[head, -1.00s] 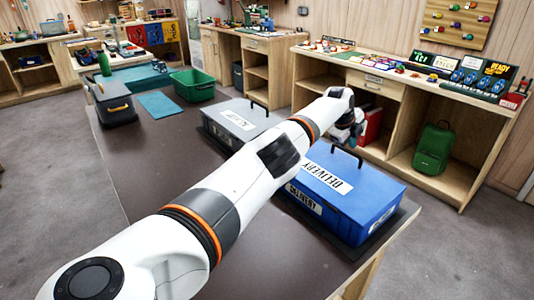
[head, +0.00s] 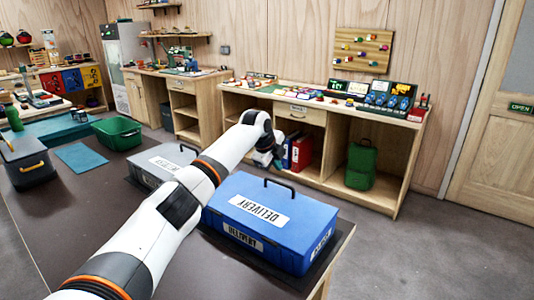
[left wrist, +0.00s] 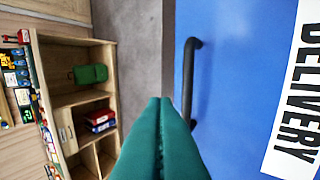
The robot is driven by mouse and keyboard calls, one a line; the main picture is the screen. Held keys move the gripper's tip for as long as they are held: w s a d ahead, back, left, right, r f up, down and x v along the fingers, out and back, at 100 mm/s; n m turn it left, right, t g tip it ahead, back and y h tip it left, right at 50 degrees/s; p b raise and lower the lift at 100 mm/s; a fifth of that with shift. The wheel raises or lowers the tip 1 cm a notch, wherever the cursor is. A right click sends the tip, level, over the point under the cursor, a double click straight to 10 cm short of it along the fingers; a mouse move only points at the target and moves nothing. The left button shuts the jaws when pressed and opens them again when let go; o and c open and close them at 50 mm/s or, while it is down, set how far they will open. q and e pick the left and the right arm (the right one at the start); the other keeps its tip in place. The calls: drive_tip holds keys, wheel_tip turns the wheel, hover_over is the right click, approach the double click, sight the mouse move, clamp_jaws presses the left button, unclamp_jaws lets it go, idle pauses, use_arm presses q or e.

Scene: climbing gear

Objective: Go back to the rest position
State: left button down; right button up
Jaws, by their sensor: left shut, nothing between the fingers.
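My left arm reaches across the head view from the lower left, and its gripper (head: 267,158) hangs beyond the blue delivery box, small and partly hidden by the wrist. In the left wrist view the two green fingers (left wrist: 160,102) are pressed together with nothing between them. The blue delivery box (head: 282,237) has a closed lid with a black handle and white labels. In the left wrist view the box (left wrist: 235,90) and its handle (left wrist: 188,80) are to the right of the fingers; I see no grip on it. My right gripper is not in view.
A grey box (head: 148,162) stands behind my arm on the dark table (head: 90,215), with a green bin (head: 118,134) and a dark lidded box (head: 25,165) further left. A wooden shelf unit (head: 320,120) with a green backpack (head: 361,165) stands across open floor.

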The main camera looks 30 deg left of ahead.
use_arm(q)
drive_tip(key=v, duration=0.6)
drive_tip(key=shift+s+r, duration=0.15)
drive_tip(key=shift+r, duration=0.05)
